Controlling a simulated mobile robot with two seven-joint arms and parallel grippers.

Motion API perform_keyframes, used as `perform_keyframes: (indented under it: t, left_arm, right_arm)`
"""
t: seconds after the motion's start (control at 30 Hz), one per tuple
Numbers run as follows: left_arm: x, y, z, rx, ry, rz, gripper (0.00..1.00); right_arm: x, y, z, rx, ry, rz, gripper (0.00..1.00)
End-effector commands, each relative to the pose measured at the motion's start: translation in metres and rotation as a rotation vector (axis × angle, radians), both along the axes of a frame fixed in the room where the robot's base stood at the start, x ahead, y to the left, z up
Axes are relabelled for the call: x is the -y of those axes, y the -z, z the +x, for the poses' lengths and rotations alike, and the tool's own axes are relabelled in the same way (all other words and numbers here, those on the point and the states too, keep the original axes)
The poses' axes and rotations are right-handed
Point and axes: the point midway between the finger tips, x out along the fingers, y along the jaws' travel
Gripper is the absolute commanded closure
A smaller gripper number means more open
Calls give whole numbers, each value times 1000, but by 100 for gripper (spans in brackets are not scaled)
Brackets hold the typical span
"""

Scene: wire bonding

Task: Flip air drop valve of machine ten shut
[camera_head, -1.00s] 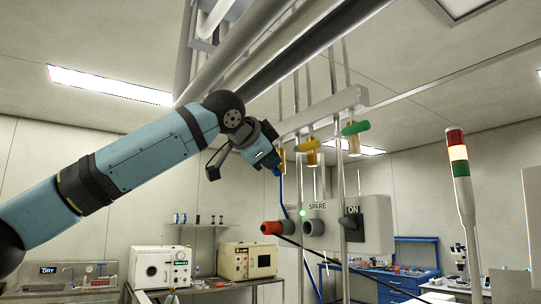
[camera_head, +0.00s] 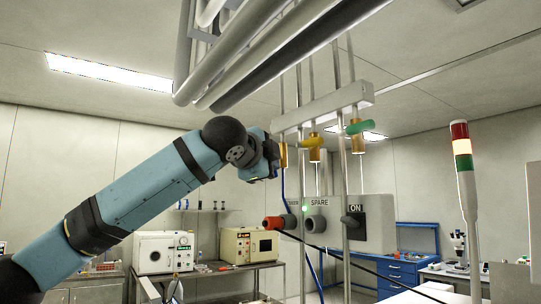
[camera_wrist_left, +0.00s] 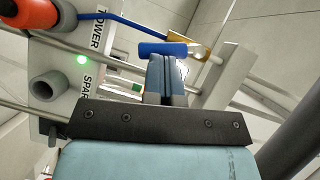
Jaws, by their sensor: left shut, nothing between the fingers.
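My left gripper (camera_head: 268,160) is shut and empty, up at the left end of the valve row in the head view. In the left wrist view its fingers (camera_wrist_left: 166,78) are together, with their tips at a blue valve handle (camera_wrist_left: 162,48); whether they touch it I cannot tell. The handle lies crosswise beside its brass valve body (camera_wrist_left: 200,46), from which a blue hose (camera_wrist_left: 125,19) runs. In the head view my gripper hides that handle. A yellow-handled valve (camera_head: 312,141) and a green-handled valve (camera_head: 358,127) hang to the right. No machine number is readable. My right gripper is not in view.
The valves hang from a grey rail (camera_head: 325,108) among vertical pipes. Below is a grey box (camera_head: 378,232) marked SPARE and ON, with a red-orange plug (camera_head: 273,222) and green light. A signal tower (camera_head: 464,175) stands right. Large pipes (camera_head: 250,50) run overhead.

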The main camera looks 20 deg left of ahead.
Motion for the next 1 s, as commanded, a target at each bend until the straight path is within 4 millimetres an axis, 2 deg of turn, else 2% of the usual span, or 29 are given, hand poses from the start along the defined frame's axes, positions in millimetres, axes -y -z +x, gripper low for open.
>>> perform_keyframes:
  t: [0.4, 1.0]
  left_arm:
    - [-5, 8, 5, 128, 1, 167, 100]
    - [-7, 9, 6, 163, 0, 212, 100]
  right_arm:
    - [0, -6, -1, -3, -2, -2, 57]
    - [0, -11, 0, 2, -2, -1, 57]
